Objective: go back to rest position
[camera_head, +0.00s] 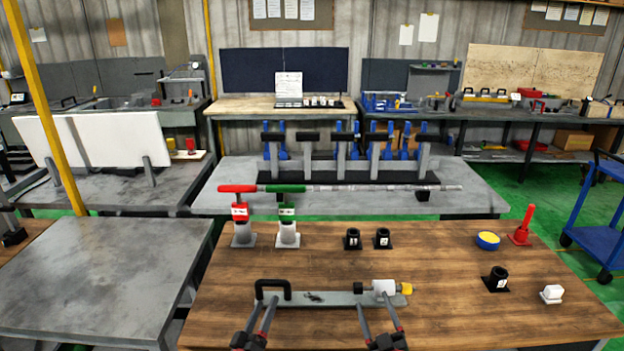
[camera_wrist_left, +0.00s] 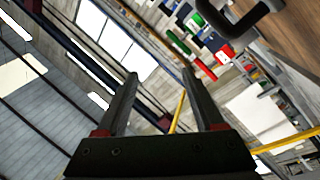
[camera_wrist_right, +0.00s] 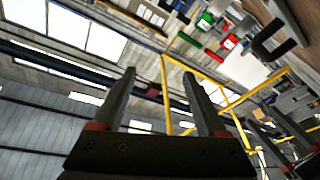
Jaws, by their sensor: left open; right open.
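My left gripper (camera_head: 265,318) is open and empty at the front of the wooden table, its fingers pointing up near the left part of the grey fixture. My right gripper (camera_head: 379,323) is open and empty in front of the fixture's right part. In the left wrist view the two fingers (camera_wrist_left: 160,98) are spread with nothing between them. In the right wrist view the fingers (camera_wrist_right: 160,98) are also spread and empty. The grey fixture (camera_head: 335,299) lies on the table, with a black handle (camera_head: 273,283) at its left and a white block with a yellow end (camera_head: 386,288) at its right.
A grey table (camera_head: 90,280) stands left. A blue cart (camera_head: 597,240) stands right.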

